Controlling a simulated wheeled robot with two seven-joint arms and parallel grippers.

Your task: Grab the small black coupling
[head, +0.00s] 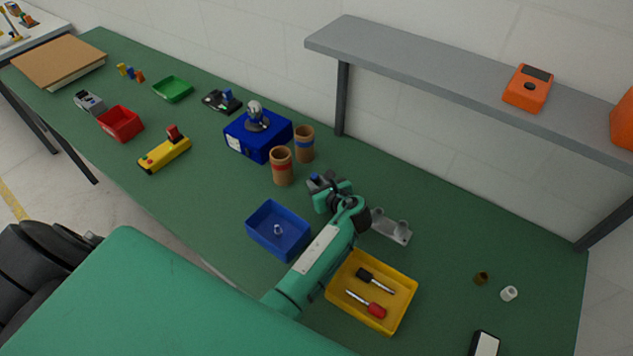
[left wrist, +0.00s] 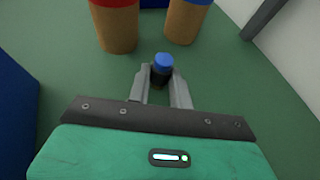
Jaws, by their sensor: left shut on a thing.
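The small black coupling (left wrist: 161,74) is a short dark cylinder with a blue top, seen in the left wrist view. My left gripper (left wrist: 163,83) is shut on it, one grey finger on each side. My right gripper is not in view.
A red-banded cup (head: 281,167) and a blue-banded cup (head: 304,145) stand close beyond the gripper. A blue tray (head: 262,242) holds a small light part. A yellow tray (head: 401,318) holds two screwdrivers. A grey bracket (head: 391,227) lies right of my arm. A grey shelf (head: 430,75) overhangs behind.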

